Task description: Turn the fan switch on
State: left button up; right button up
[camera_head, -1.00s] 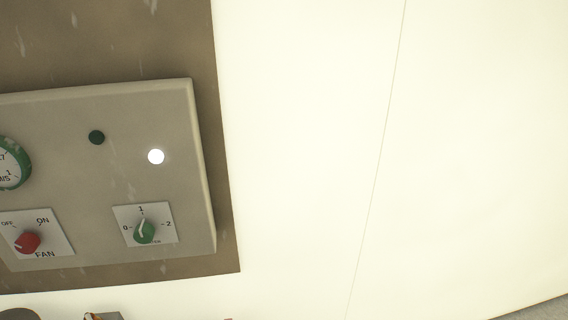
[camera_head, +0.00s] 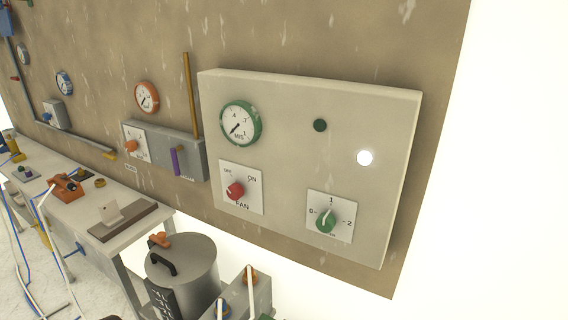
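The fan switch (camera_head: 235,190) is a red rotary knob on a white plate marked OFF, ON and FAN. It sits at the lower left of a light grey wall panel (camera_head: 283,163). The knob's pale pointer mark appears turned toward the upper left, the OFF side, though it is small. Neither of my grippers shows in the head view.
The panel also bears a green gauge (camera_head: 241,123), a dark round lamp (camera_head: 320,125), a lit white lamp (camera_head: 364,158) and a green 0-1-2 knob (camera_head: 326,220). Below stand a lidded grey drum (camera_head: 190,280) and a bench (camera_head: 110,212) with several items.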

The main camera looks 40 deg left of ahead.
aim_at(235, 191)
jog(key=u, duration=1.65)
